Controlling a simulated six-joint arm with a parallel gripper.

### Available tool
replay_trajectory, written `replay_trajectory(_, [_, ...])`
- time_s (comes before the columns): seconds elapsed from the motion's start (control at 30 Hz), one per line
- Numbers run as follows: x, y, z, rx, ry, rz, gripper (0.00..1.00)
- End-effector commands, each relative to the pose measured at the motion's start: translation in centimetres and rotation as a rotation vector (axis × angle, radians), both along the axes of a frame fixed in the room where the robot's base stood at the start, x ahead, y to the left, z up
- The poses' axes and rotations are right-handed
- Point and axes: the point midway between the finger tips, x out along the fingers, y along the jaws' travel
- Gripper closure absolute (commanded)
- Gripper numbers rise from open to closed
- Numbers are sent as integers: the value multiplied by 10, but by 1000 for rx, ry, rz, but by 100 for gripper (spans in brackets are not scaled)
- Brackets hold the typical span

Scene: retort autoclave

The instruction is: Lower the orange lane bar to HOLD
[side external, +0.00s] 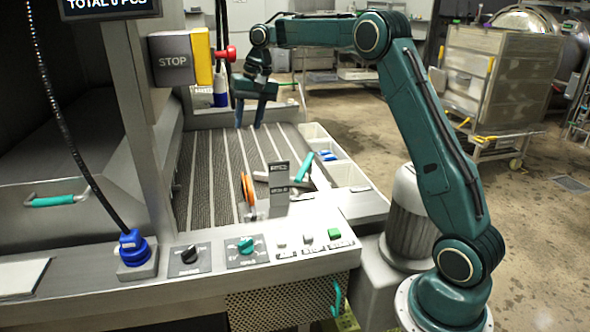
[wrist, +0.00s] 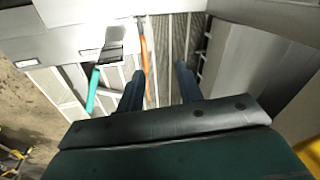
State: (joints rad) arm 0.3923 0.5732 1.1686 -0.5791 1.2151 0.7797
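The orange lane bar (side external: 247,188) stands at the near end of the striped lane bed, just left of a small grey sign plate; its lettering is too small to read. In the wrist view the orange bar (wrist: 148,62) runs lengthwise, seen between my fingers but farther off. My gripper (side external: 247,127) is above the far part of the lanes, fingers pointing down, apart from the bar. In the wrist view my gripper (wrist: 159,74) is open, with nothing between its fingertips. I cannot make out a HOLD mark.
A teal-handled lever (side external: 304,166) stands right of the sign plate (side external: 279,178). White bins (side external: 340,173) line the bed's right side. A control panel with knobs (side external: 246,246) is in front. A yellow box with a red stop button (side external: 228,54) is left of my wrist.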

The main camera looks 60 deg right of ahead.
Motion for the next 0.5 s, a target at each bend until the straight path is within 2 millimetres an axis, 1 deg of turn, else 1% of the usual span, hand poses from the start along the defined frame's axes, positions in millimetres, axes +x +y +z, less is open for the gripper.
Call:
replay_trajectory(0.2, [-15, 18, 18, -12, -22, 33, 64])
replay_trajectory(0.5, [-36, 39, 36, -27, -48, 75, 64])
